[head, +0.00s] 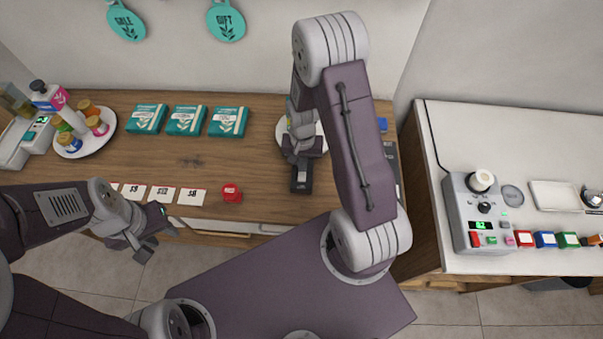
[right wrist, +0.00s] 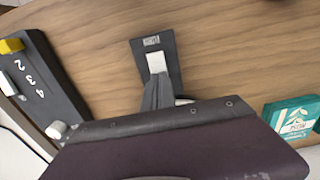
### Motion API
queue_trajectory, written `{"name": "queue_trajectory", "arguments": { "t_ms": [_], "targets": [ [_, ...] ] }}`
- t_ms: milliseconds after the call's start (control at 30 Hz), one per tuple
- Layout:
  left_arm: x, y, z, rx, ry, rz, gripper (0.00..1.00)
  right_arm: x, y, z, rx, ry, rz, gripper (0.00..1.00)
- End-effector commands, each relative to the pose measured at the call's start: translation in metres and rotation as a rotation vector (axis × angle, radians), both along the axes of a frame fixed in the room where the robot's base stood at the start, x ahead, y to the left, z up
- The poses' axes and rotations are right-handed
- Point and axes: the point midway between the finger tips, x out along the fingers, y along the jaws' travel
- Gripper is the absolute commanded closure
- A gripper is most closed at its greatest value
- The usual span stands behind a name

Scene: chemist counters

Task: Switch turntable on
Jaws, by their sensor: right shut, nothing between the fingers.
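A dark switch plate with a white rocker (right wrist: 157,62) lies on the wooden counter in the right wrist view; its dark plate (head: 301,186) shows in the head view. My right gripper (head: 301,160) is shut and empty, its tips at the near end of the rocker; I cannot tell whether they touch it. A round white disc (head: 282,131) sits just behind the switch, mostly hidden by my right arm. Another round white disc (head: 98,143) bears several bottles at the left. My left gripper (head: 152,236) is open and empty in front of the counter.
Teal boxes (head: 186,120), price cards (head: 162,193) and a red object (head: 231,193) are on the wooden counter (head: 255,160). A dark numbered slider panel (right wrist: 38,85) lies beside the switch. A grey device (head: 478,215) stands on the white counter at right.

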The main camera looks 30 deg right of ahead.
Motion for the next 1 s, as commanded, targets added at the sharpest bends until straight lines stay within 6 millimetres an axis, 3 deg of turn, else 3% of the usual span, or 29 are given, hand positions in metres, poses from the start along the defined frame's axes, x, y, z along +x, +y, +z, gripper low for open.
{"name": "queue_trajectory", "arguments": {
  "t_ms": [467,1000],
  "targets": [
    [0.000,0.000,-0.003,0.000,0.000,0.000,0.64,0.000,0.000,-0.004,0.000,0.001,0.000,1.00],
    [0.000,0.000,0.045,0.000,0.000,0.000,0.64,0.000,0.000,0.048,0.001,0.001,0.000,1.00]
  ]
}}
